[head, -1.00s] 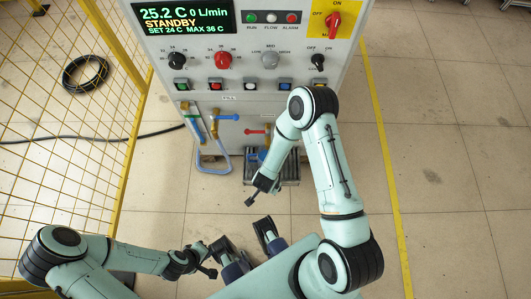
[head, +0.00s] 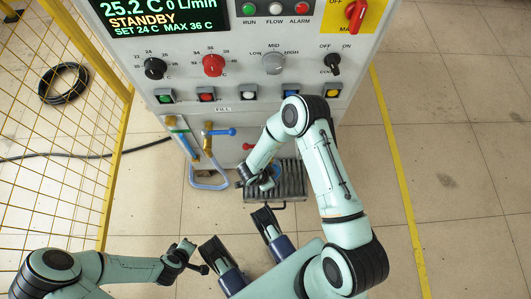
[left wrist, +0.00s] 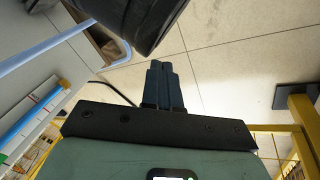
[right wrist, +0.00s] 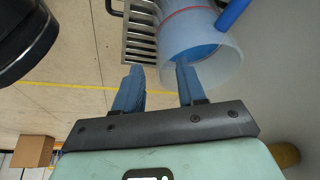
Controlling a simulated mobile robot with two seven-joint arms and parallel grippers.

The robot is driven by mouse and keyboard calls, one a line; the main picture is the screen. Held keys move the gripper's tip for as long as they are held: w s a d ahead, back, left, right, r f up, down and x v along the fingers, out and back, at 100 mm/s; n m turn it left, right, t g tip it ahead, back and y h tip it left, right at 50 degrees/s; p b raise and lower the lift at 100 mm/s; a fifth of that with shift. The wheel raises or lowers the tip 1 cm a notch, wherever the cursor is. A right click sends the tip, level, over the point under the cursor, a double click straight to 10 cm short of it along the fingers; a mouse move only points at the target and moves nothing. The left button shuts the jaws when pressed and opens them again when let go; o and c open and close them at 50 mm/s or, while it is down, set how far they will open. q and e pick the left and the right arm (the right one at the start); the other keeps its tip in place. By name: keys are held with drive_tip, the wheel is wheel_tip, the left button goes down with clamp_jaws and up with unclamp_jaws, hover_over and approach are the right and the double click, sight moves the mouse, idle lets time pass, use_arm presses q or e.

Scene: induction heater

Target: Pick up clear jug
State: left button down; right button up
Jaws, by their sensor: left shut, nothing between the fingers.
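The clear jug (right wrist: 205,50) is in the right wrist view, see-through, with a red line and blue showing through it. Part of it runs out at the top of that view. In the head view my right arm mostly hides it at the metal grate. My right gripper (right wrist: 158,72) is open, its two blue fingers apart. The right finger overlaps the jug's near edge; I cannot tell if it touches. The left finger is over the floor beside the grate. My left gripper (left wrist: 160,70) is shut and empty, away from the jug, over the floor at the lower left in the head view.
The slatted grate (head: 290,182) sits at the foot of the heater cabinet (head: 300,118). A blue-handled tap (head: 218,131) and a pale hose loop (head: 208,180) are left of it. Yellow fencing (head: 108,200) stands at the left. Floor right of the grate is clear.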

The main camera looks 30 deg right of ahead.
drive_tip(key=shift+d+f, duration=0.2)
drive_tip(key=shift+f, duration=0.35)
drive_tip(key=b+x, duration=0.2)
drive_tip(key=x, duration=0.2)
drive_tip(key=shift+f, duration=0.1)
clamp_jaws()
use_arm(q)
drive_tip(key=shift+g, duration=0.5)
drive_tip(key=s+f, duration=0.1)
drive_tip(key=f, duration=0.1)
drive_tip(key=s+a+f, duration=0.1)
drive_tip(key=shift+s+f, duration=0.3)
drive_tip(key=shift+f, duration=0.05)
use_arm(e)
drive_tip(key=shift+w, duration=0.1)
